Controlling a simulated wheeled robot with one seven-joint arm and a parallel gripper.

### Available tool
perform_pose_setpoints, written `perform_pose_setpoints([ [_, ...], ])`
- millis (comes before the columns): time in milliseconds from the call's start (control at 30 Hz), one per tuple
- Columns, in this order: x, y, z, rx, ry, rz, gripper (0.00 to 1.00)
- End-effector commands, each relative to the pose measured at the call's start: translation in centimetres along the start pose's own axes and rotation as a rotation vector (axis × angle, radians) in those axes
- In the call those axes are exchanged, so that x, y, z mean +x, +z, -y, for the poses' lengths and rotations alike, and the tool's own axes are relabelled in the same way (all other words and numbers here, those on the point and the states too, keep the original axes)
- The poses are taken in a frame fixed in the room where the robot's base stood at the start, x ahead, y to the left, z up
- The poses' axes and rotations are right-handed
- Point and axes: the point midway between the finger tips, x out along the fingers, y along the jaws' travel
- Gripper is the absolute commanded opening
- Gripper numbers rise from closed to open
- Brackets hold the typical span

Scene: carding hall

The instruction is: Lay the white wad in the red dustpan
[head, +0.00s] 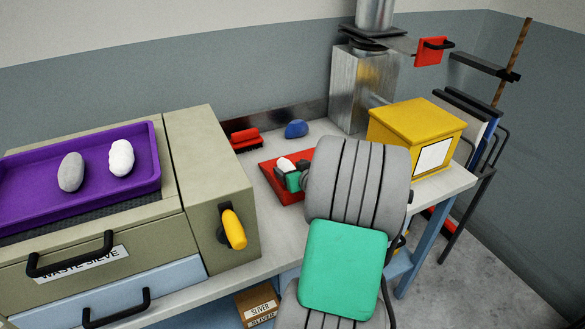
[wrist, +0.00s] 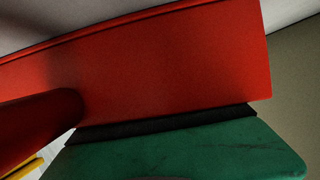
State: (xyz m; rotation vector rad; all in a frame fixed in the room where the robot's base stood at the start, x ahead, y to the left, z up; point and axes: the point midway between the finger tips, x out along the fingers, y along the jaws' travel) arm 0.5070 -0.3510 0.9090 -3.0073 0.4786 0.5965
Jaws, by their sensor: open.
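The red dustpan (head: 267,167) lies on the bench, partly hidden by my arm. A white wad (head: 286,163) shows over the dustpan, right beside my gripper (head: 291,178); it appears to rest in the pan, but its underside is hidden. My gripper is open, low over the dustpan, with a green finger in sight. In the wrist view the red dustpan (wrist: 180,70) fills most of the picture, with a green finger pad below it; no wad shows there. Another white wad (head: 121,157) and a grey wad (head: 71,172) lie in the purple tray (head: 30,178).
A red brush (head: 245,138) and a blue lump (head: 296,129) lie behind the dustpan. A yellow box (head: 415,130) and a metal stand (head: 355,90) are to the right. The waste sieve cabinet with its yellow handle (head: 233,228) stands left. Bare bench lies between.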

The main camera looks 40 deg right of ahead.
Motion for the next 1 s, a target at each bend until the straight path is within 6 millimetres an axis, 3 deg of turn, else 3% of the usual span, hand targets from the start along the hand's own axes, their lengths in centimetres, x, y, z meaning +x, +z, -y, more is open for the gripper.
perform_pose_setpoints([
  [33, 0.1, 1.2, 0.2, 0.004, -0.002, 0.021, 0.72],
  [233, -0.6, 1.4, 0.1, 0.006, -0.001, 0.023, 0.72],
  [600, -7.4, 0.4, 0.0, 0.003, 0.003, 0.004, 0.72],
  [1000, -8.0, 0.1, 0.1, 0.0, 0.0, 0.0, 0.72],
])
